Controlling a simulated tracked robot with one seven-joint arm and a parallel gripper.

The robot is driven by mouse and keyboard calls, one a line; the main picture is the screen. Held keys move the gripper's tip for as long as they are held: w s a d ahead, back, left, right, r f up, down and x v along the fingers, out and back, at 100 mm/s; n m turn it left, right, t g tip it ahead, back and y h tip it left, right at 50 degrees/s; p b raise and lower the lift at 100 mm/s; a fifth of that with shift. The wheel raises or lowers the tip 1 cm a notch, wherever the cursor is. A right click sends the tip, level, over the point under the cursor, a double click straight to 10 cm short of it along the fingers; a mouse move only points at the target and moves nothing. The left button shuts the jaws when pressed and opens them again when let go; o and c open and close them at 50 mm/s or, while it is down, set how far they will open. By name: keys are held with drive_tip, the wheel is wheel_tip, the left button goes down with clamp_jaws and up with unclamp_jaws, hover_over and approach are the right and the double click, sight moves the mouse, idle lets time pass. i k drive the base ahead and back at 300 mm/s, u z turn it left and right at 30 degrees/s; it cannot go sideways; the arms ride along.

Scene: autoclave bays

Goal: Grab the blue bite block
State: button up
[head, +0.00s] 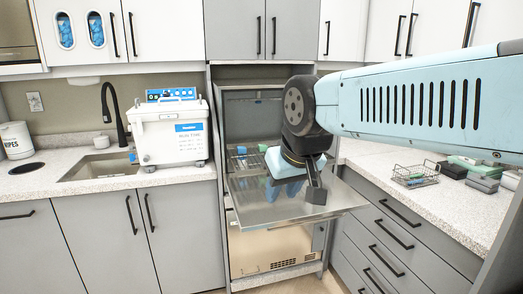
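My gripper (313,192) hangs over the open drop-down door (255,203) of the autoclave, in front of its chamber. One dark finger shows clearly; whether the jaws are apart or hold something cannot be seen. A small blue piece (241,150), which may be the blue bite block, lies on the wire rack (236,163) inside the chamber, left of my gripper and apart from it. A small green piece (262,148) lies just right of it. My gripper hides the right part of the rack.
A white ultrasonic-type unit (168,135) stands on the left counter beside a sink (100,165) with a black tap. On the right counter are a wire basket (415,176) and several dark, grey and green boxes (482,183). The lowered door juts out between the cabinets.

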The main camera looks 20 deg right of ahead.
sight(240, 149)
drive_tip(key=z, duration=0.25)
drive_tip(key=i, duration=1.15)
drive_tip(key=z, duration=2.45)
drive_tip(key=k, duration=1.2)
drive_tip(key=z, duration=0.05)
